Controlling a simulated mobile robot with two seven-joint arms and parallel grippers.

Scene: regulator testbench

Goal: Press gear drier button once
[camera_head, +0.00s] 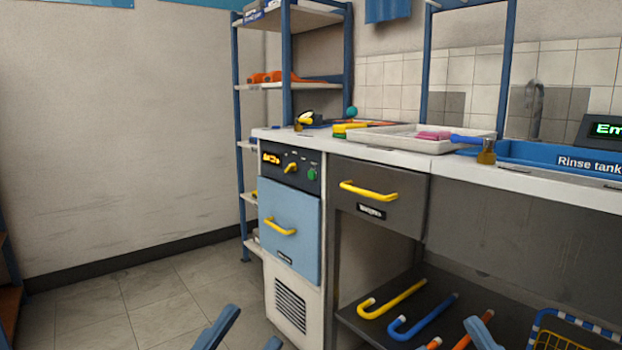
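The gear drier (296,300) appears to be the white cabinet with a light-blue door and yellow handle, under the left end of the counter. Its dark top panel (302,182) carries an orange lit display (271,158), a yellow knob (291,168) and a green button (313,174) at the right. My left gripper (246,332) is at the bottom edge, in front of and below the drier. Its two blue fingertips are apart with nothing visible between them. One blue fingertip, likely of my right gripper (481,333), shows at the bottom right; the rest is out of frame.
A grey drawer (379,199) with a yellow handle is right of the drier. The counter holds a white tray (415,137) and a blue rinse tank (552,157). A lower shelf (408,290) holds several hooked tools. Floor left of the drier is clear.

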